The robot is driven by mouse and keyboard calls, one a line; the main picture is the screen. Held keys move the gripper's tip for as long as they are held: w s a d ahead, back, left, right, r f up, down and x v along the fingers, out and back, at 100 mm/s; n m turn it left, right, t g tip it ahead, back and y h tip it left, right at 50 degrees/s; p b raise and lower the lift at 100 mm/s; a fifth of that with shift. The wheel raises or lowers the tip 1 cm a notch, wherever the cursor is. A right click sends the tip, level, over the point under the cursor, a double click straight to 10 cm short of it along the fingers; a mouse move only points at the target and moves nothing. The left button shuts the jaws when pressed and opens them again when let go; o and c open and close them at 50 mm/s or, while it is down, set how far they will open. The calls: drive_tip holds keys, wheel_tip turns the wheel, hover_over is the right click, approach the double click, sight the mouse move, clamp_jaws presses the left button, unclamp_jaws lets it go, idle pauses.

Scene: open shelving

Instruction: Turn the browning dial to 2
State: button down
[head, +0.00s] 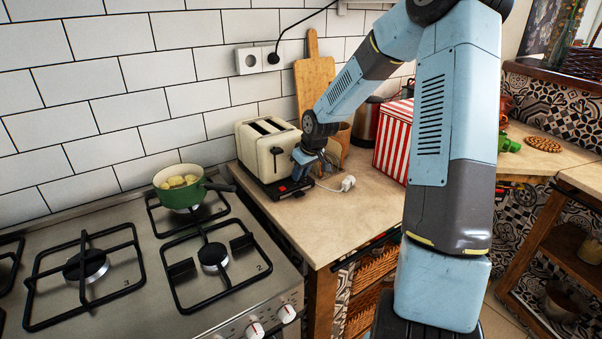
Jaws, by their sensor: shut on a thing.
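A cream two-slot toaster (262,150) with a dark base stands on the wooden counter near the tiled wall. My gripper (296,172) is low at the toaster's right-hand end, close against it. It is shut on the browning dial there. My gripper and wrist cover the dial, so its numbers and pointer cannot be read. Small red marks show on the black part at the toaster's base, beside the gripper.
A gas hob (140,268) with a green pot (180,187) of potatoes is left of the toaster. A white plug (348,183) on a cord lies right of my gripper. A wooden board (314,78) and a red-striped box (394,140) stand behind. The front counter is clear.

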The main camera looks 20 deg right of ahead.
idle(0.4)
drive_tip(key=c, duration=1.3)
unclamp_jaws()
drive_tip(key=shift+o, duration=0.2)
drive_tip(key=shift+r, duration=0.15)
drive_tip(key=v, duration=1.3)
drive_tip(key=shift+r, duration=0.2)
drive_tip(key=shift+s+d, duration=0.1)
